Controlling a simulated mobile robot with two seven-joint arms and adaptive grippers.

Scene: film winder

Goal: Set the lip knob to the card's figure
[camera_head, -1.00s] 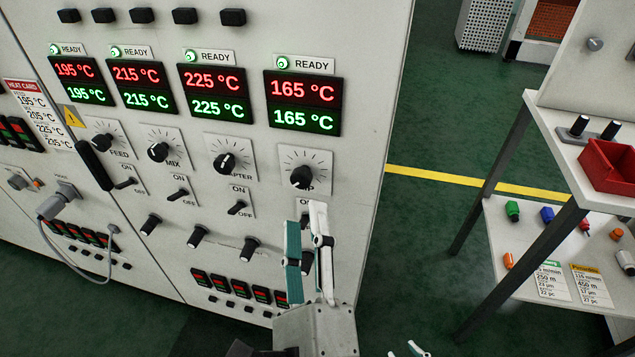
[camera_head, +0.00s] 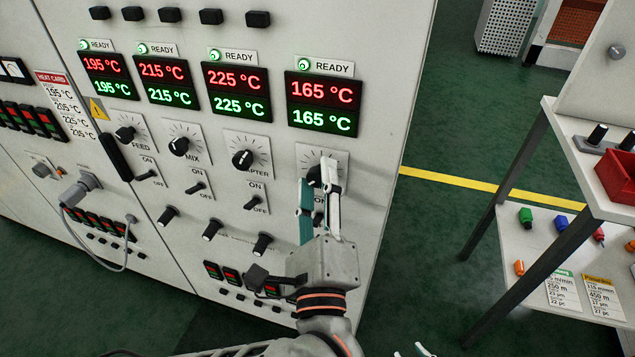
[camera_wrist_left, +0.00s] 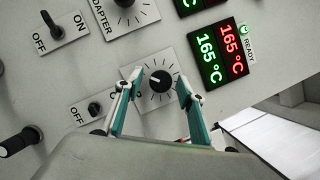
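The lip knob (camera_head: 314,176) is a black dial on a white scale plate, partly hidden by my gripper in the head view. It shows clearly in the left wrist view (camera_wrist_left: 161,87). The display above it (camera_head: 322,104) reads 165 °C in red and green. My left gripper (camera_head: 318,171) is open, its teal and white fingers apart on either side of the knob; contact cannot be told. The heat card (camera_head: 66,106) hangs at the left; its small last line looks like 235 °C. My right gripper (camera_head: 411,351) shows only its separated fingertips at the bottom edge.
The feed (camera_head: 124,133), mix (camera_head: 179,146) and adapter (camera_head: 242,159) knobs sit left of the lip knob. An ON/OFF switch below the lip knob is mostly hidden by my fingers. A shelf table (camera_head: 560,125) with a red bin (camera_head: 618,176) stands right, across open floor.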

